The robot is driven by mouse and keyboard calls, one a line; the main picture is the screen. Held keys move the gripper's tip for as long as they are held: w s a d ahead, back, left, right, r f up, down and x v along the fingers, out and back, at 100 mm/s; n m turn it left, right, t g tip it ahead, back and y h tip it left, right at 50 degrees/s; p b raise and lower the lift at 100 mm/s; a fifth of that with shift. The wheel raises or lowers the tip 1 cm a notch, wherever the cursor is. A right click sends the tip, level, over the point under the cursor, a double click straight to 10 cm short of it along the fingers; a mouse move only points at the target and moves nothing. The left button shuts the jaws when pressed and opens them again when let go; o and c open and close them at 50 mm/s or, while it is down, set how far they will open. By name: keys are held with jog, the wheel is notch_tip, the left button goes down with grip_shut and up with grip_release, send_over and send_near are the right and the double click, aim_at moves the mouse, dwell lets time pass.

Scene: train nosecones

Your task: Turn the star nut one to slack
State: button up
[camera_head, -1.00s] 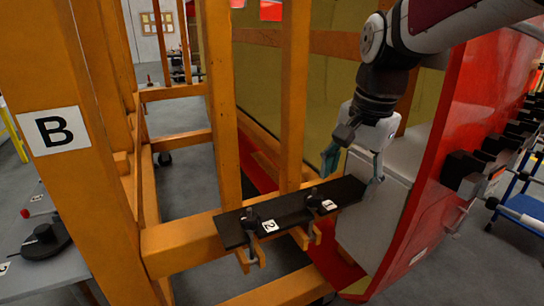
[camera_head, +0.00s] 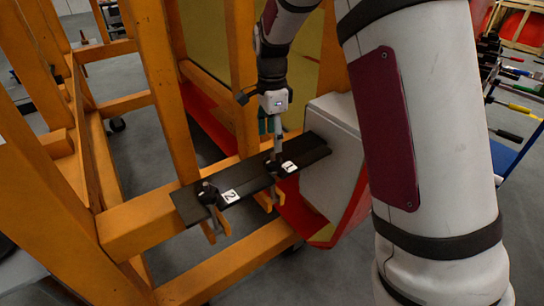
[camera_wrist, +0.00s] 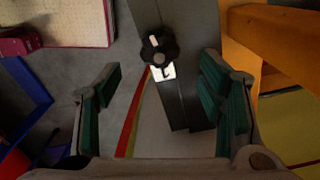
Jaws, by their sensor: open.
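Star nut one (camera_wrist: 159,47) is a black lobed knob on a dark bar (camera_head: 185,207), beside the white label 1 (camera_head: 289,167). In the wrist view it sits upper centre, just past the fingertips and roughly midway between them. My gripper (camera_wrist: 161,65) is open, with a green-padded finger on each side and nothing between the pads. In the head view my gripper (camera_head: 275,146) points down just over star nut one and partly hides it; I cannot tell whether they touch. Star nut two (camera_head: 207,190) stands to the left, beside label 2 (camera_head: 229,196).
The dark bar lies on an orange wooden beam (camera_head: 135,225), with orange posts (camera_head: 160,85) around it. A white box-like panel (camera_head: 330,130) stands right of the bar. A rack with coloured handles (camera_head: 515,110) is at the far right.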

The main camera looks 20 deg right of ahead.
aim_at(272, 159)
notch_tip(272, 159, down, 8)
jog(key=shift+p, duration=0.5)
jog(key=c, duration=1.1)
